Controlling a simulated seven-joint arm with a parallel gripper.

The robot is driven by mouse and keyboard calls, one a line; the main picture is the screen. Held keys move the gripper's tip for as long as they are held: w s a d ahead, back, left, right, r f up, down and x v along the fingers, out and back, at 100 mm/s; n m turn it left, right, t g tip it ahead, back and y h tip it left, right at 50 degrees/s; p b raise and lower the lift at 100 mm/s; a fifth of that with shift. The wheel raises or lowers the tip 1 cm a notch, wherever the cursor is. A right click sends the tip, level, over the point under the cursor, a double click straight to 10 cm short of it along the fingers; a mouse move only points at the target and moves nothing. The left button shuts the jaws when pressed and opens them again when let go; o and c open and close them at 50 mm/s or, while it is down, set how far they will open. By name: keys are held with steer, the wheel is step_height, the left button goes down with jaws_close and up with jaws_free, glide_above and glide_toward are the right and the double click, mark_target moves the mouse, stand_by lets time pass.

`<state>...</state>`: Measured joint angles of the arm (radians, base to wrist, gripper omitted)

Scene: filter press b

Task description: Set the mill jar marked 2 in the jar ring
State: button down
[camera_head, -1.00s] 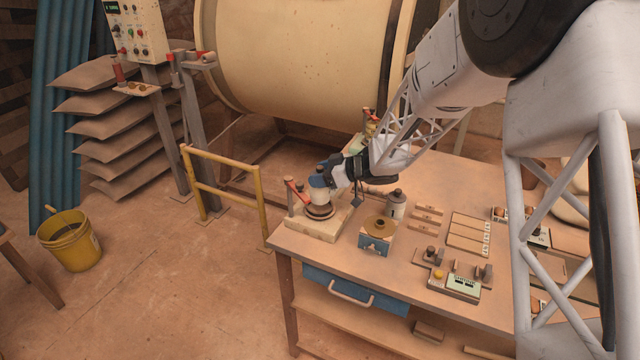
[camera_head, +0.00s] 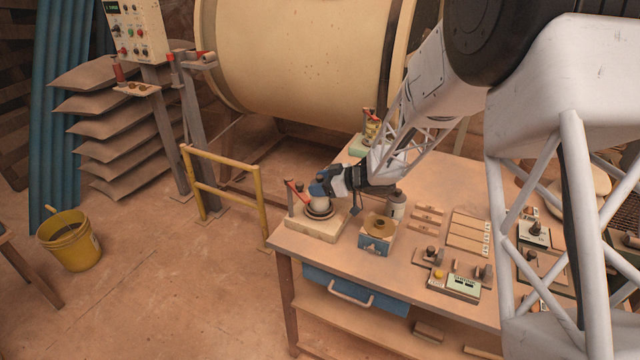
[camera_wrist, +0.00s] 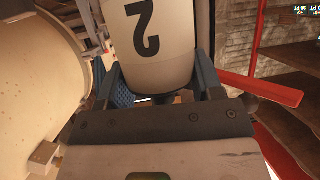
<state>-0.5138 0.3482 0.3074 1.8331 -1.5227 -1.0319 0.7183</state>
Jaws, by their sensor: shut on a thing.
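The mill jar marked 2 (camera_wrist: 150,45) is a cream jar with a black number, large in the wrist view. My gripper (camera_wrist: 160,82) is shut on it, one blue finger on each side. In the head view the jar (camera_head: 319,203) hangs below my gripper (camera_head: 326,185), over the jar ring (camera_head: 322,214). The jar ring is a dark ring on a pale block at the table's front left corner. The jar's lower end is at the ring; I cannot tell whether it is seated or just above it. The gripper covers the jar's top.
A red-handled lever (camera_head: 296,191) stands close left of the ring. A second jar with a dark cap (camera_head: 396,204) stands to the right. A blue box with a brass top (camera_head: 376,236) is in front of it. A yellow rail (camera_head: 225,192) stands left of the table.

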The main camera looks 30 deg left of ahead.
stand_by(0.3)
steer(key=shift+c, duration=1.3)
jaws_free()
steer(key=shift+f, duration=0.15)
steer(key=shift+r, duration=0.2)
steer(key=v, duration=1.2)
